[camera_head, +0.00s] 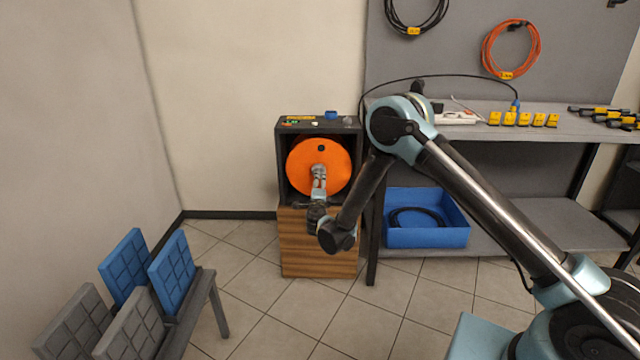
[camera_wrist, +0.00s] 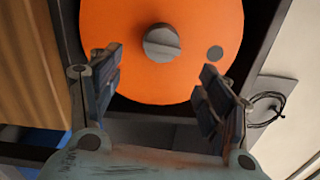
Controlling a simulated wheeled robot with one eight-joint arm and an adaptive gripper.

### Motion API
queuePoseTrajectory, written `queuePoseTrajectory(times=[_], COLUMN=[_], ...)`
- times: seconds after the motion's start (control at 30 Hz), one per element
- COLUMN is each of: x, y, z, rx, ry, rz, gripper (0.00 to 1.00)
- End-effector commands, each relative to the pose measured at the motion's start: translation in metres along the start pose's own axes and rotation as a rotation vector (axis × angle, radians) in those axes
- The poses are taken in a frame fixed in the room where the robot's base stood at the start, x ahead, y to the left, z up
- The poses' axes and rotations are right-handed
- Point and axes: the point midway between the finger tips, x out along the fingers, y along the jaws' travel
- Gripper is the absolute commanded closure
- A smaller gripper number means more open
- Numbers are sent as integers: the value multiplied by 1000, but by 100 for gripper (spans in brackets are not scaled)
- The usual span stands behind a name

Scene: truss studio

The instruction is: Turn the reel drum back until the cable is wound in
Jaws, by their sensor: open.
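The reel drum (camera_head: 336,170) is an orange disc set upright in a dark box-shaped housing (camera_head: 282,165) on a wooden cabinet. In the wrist view the drum (camera_wrist: 120,60) fills the top, with a grey hub knob (camera_wrist: 162,42) at its middle and a dark round spot (camera_wrist: 215,53) to the right of it. In the head view a dark spot shows near the drum's top. My gripper (camera_head: 319,172) is in front of the drum. In the wrist view my gripper (camera_wrist: 160,85) is open and empty, its fingers either side below the knob. Contact with the drum cannot be told.
A black cable (camera_head: 440,76) arches from the housing's right side to the workbench (camera_head: 560,125). A blue bin (camera_head: 425,237) sits on the shelf below. Small items lie on the housing top. Blue and grey panels (camera_head: 172,270) stand at lower left. The floor between is clear.

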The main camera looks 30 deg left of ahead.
Motion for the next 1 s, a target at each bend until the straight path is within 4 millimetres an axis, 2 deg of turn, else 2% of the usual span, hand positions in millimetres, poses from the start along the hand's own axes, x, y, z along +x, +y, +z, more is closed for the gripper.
queuePoseTrajectory(times=[0.2,0.53,0.63,0.77,1.0], x=[-12,-13,-15,-20,-36], y=[0,0,0,0,1], z=[0,0,0,1,2], rx=[0,5,54,220,673], ry=[0,0,0,0,0], rz=[0,0,0,1,2], gripper=[30,28,28,28,28])
